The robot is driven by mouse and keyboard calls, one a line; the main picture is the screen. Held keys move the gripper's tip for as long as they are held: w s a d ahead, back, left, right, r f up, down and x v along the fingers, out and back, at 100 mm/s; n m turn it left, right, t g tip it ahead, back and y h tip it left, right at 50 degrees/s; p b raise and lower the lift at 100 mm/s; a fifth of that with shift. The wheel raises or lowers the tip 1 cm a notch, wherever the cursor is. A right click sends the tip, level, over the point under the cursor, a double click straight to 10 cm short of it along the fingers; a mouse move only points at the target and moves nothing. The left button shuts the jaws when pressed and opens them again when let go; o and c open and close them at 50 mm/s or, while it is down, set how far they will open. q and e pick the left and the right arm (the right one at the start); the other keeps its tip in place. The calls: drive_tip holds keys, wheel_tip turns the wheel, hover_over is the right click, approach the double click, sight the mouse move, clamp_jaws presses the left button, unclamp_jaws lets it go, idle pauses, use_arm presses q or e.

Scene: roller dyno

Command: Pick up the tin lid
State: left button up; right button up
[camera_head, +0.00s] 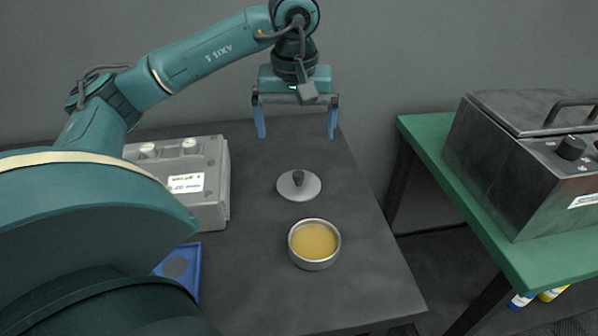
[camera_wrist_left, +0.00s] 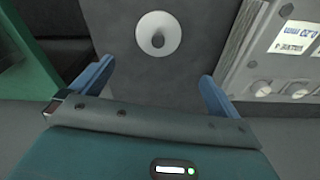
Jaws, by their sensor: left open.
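The tin lid (camera_head: 290,186) is a pale grey disc with a dark knob, lying flat on the dark table. It also shows in the left wrist view (camera_wrist_left: 150,42), ahead of the fingers and near the top of the picture. The round metal tin (camera_head: 314,245) with yellow contents stands open on the table, just in front of the lid. My left gripper (camera_head: 295,134) is open and empty, with blue fingers pointing down. It is above and behind the lid, apart from it. My right gripper is not in view.
A grey box with knobs and a label (camera_head: 209,178) stands left of the lid. A blue tray (camera_head: 190,262) lies at the front left, partly hidden by my arm. A green table (camera_head: 436,148) with a metal machine (camera_head: 500,150) stands right, across a gap.

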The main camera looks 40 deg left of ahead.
use_arm(q)
hover_over(299, 173)
drive_tip(key=f, duration=0.7)
drive_tip(key=shift+s, duration=0.4)
drive_tip(key=f, duration=0.5)
drive_tip(key=shift+w+f, duration=0.3)
drive_tip(key=c, duration=0.9)
